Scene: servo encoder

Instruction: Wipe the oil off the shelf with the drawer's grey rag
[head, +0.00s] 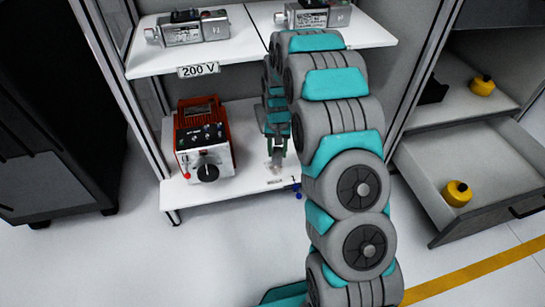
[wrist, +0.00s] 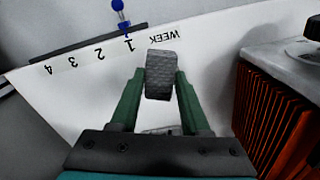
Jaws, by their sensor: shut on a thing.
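My gripper (wrist: 161,80) is shut on the grey rag (wrist: 162,77), a small textured block shape between the two green fingers. In the head view my gripper (head: 276,150) is low over the white lower shelf (head: 245,190), right of the red device, and partly hidden by my arm. The shelf also fills the middle of the wrist view (wrist: 90,105). The rag is over or on the shelf near its labelled front edge; I cannot tell whether it touches. I cannot make out any oil clearly. The drawer (head: 425,200) stands open at the right.
A red and white device (head: 205,145) stands left of my gripper. The upper shelf (head: 240,55) holds grey motors (head: 190,28). A strip marked WEEK with numbers and a blue pin (wrist: 120,14) lies along the front edge. A yellow object (head: 457,193) is in the drawer.

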